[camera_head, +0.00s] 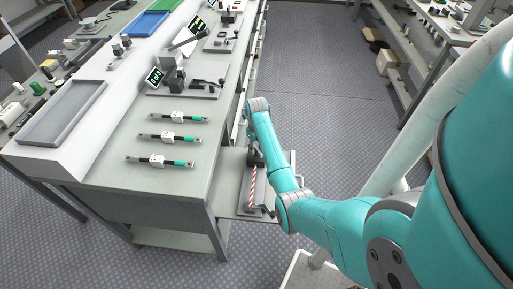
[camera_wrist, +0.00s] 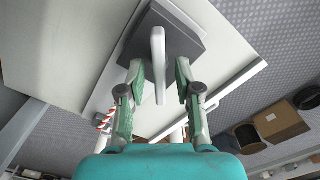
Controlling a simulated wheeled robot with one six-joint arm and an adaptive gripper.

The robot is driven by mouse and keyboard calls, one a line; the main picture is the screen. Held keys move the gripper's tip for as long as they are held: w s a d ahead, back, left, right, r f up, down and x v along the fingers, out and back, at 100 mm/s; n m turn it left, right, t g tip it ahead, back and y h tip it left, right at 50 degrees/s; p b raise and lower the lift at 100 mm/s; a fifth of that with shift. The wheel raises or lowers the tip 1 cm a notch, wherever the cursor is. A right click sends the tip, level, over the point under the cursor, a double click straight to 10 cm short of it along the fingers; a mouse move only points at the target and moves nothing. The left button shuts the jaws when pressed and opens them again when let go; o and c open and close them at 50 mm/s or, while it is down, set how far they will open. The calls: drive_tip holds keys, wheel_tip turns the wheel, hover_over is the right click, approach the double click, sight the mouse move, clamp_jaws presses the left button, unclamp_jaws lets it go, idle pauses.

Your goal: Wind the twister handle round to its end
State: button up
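The twister handle seems to be the pale upright bar (camera_wrist: 158,62) in the middle of the wrist view. It stands in front of a dark grey block (camera_wrist: 182,32) on a light plate. My gripper (camera_wrist: 160,72) has one finger on each side of the bar, with a visible gap on both sides. It looks open and does not appear to touch the bar. In the head view my gripper (camera_head: 255,158) is small and dark, low beside the bench, over a device on a side shelf (camera_head: 228,200). The handle cannot be made out there.
A red-and-white striped rod (camera_head: 254,188) lies on the side shelf and shows at the left in the wrist view (camera_wrist: 103,120). A grey tray (camera_head: 62,110) is at left.

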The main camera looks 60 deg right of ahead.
wheel_tip(320, 180, up, 12)
idle(0.8)
idle(0.5)
